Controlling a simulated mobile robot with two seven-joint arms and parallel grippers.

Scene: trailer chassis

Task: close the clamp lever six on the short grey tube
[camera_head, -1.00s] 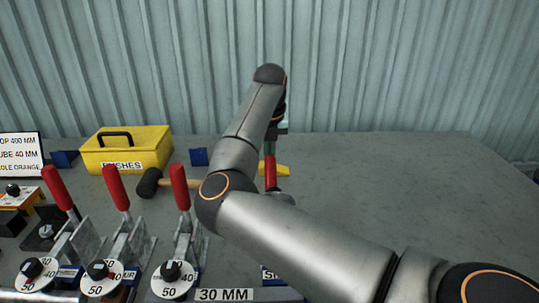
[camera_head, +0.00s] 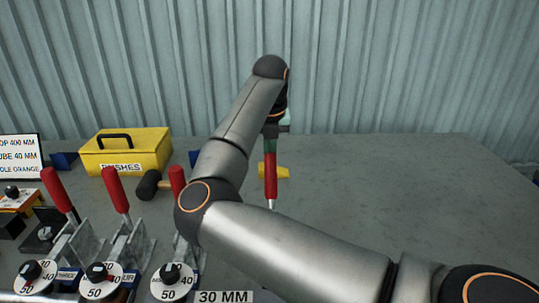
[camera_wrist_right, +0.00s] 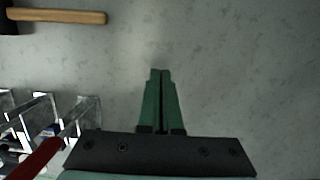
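Red-handled clamp levers stand raised in a row: left (camera_head: 58,190), second (camera_head: 115,190), third (camera_head: 177,180) partly behind my arm, and right (camera_head: 270,176). I cannot tell which is lever six. A red handle also shows at the lower left of the right wrist view (camera_wrist_right: 38,157). My right gripper (camera_head: 272,130) is at the top of the rightmost handle in the head view; contact cannot be told. Its green fingers (camera_wrist_right: 161,75) are together with nothing seen between them. My left gripper is out of view. The short grey tube cannot be made out; my arm hides the lower right clamps.
A yellow box (camera_head: 127,150) stands at the back left, with a mallet (camera_head: 148,184) beside it. White dials (camera_head: 172,281) and a "30 MM" label (camera_head: 225,297) line the front. A sign (camera_head: 21,156) stands far left. The grey table (camera_head: 430,190) is clear on the right.

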